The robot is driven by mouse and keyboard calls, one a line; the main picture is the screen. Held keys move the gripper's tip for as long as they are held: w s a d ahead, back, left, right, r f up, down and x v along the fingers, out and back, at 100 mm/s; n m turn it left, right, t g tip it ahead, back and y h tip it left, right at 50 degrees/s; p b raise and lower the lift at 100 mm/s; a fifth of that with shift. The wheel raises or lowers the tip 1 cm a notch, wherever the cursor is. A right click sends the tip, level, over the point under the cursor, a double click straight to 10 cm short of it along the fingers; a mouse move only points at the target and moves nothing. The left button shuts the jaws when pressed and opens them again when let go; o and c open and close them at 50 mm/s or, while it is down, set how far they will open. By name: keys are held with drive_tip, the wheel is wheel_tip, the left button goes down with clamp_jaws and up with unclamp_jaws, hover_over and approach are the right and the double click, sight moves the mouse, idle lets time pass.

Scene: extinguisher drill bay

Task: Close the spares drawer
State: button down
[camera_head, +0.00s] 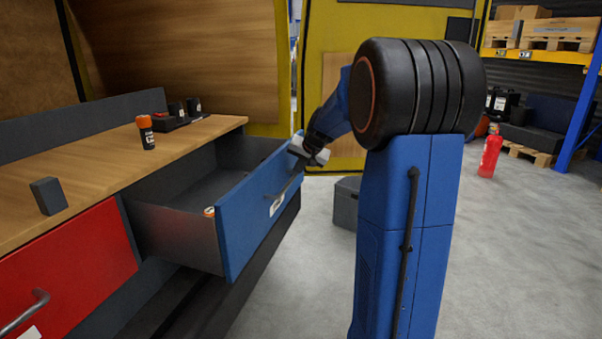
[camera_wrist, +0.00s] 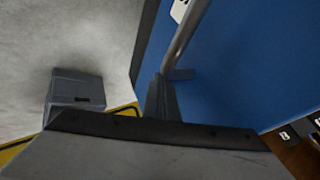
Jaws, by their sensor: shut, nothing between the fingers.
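The spares drawer, with a blue front (camera_head: 245,225) and grey inside, stands pulled well out of the wooden bench. Its bar handle (camera_head: 287,187) and a white label are on the front. My gripper (camera_head: 301,163) is shut and empty at the far upper part of the drawer front, close to the handle. In the wrist view the blue front (camera_wrist: 240,70) fills the right side, and the handle (camera_wrist: 186,38) runs down toward my dark fingers (camera_wrist: 160,98). I cannot tell whether the fingers touch the handle or front.
The bench top (camera_head: 90,175) holds an orange-capped bottle (camera_head: 147,135), a dark block (camera_head: 48,196) and a dark tray with cans. A red drawer (camera_head: 70,265) beside is shut. A grey box (camera_head: 345,203) stands on the floor behind. A red extinguisher (camera_head: 490,153) stands at right.

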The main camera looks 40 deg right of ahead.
drive_tip(key=w+a, duration=1.6)
drive_tip(key=w, duration=0.5)
drive_tip(key=shift+a, duration=0.2)
drive_tip(key=shift+w+r, duration=0.1)
drive_tip(key=shift+r, duration=0.1)
